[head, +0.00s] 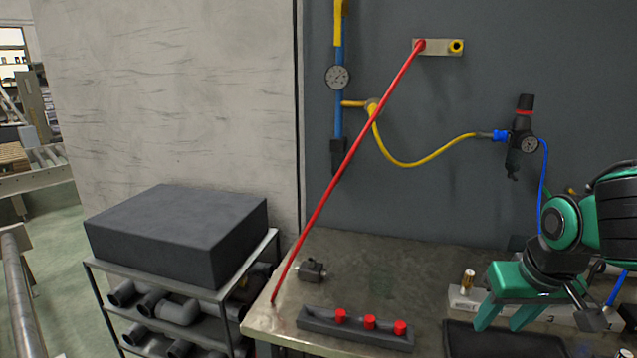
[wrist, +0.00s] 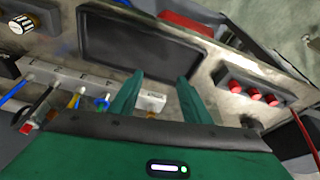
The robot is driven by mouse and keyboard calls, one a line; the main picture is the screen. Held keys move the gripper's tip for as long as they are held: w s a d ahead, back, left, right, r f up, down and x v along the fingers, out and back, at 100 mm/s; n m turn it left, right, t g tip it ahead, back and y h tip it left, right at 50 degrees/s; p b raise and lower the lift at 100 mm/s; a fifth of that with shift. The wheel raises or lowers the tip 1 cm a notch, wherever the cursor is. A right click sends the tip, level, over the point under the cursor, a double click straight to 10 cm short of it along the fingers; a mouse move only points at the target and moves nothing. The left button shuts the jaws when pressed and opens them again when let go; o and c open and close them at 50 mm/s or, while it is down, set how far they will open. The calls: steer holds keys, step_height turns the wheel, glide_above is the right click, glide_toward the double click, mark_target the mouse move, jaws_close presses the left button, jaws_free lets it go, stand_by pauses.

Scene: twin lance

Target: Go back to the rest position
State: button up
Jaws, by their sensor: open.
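The dark tray (wrist: 145,45) lies beyond the fingertips in that view. A small white block (wrist: 152,102) shows behind the fingers, partly hidden. My arm hides part of the bench's right side.
A dark rack with red caps (head: 355,328) stands on the bench. A red line (head: 345,165) slants from a wall plate (head: 437,47) to the bench's left corner. A yellow hose (head: 425,160) hangs from the wall. A shelf cart with a dark box (head: 175,230) stands left.

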steer(key=s+d+f+m+g, duration=0.1)
steer(key=s+d+m+g, duration=0.3)
steer(key=s+d, duration=0.4)
steer(key=s+m, duration=0.1)
steer(key=s, duration=0.5)
steer(key=shift+s+d+f+y, duration=0.15)
steer(key=shift+s+d+y, duration=0.05)
steer(key=shift+s+y, duration=0.15)
steer(key=shift+w, duration=0.15)
steer(key=shift+w+f, duration=0.25)
steer(key=shift+w, duration=0.25)
stand_by(0.4)
